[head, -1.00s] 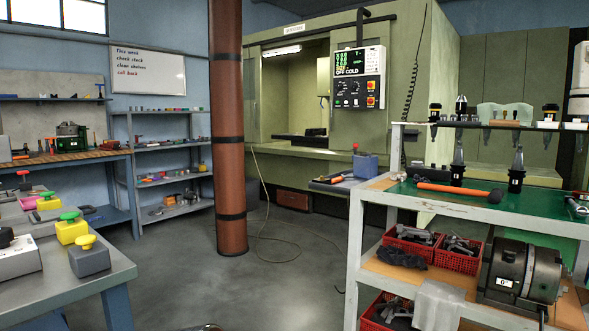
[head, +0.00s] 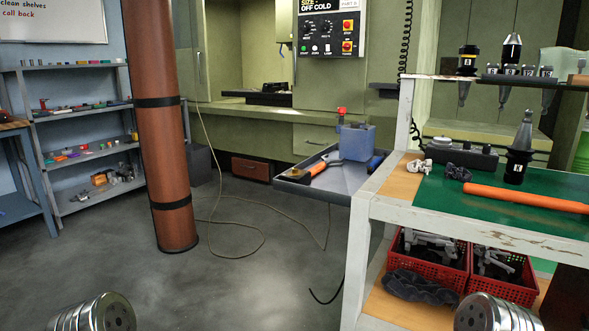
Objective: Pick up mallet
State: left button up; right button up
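The mallet's orange handle (head: 525,198) lies flat on the green mat (head: 440,203) on the top of the white-framed cart (head: 480,235) at the right. The handle runs out of the right edge of the head view, so the mallet's black head is outside the picture. A black tool holder (head: 517,160) stands upright just behind the handle's left end. Neither gripper shows. Silver rounded parts of my arms show at the bottom left and bottom right, apart from the mallet.
Red baskets (head: 505,285) of metal parts sit on the cart's lower shelf. A grey tray (head: 345,183) holds a blue box (head: 356,142) and an orange-handled tool. A brown pillar (head: 160,130) stands left of centre. Cables cross the open floor.

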aim_at(551, 204)
jog(key=z, duration=1.55)
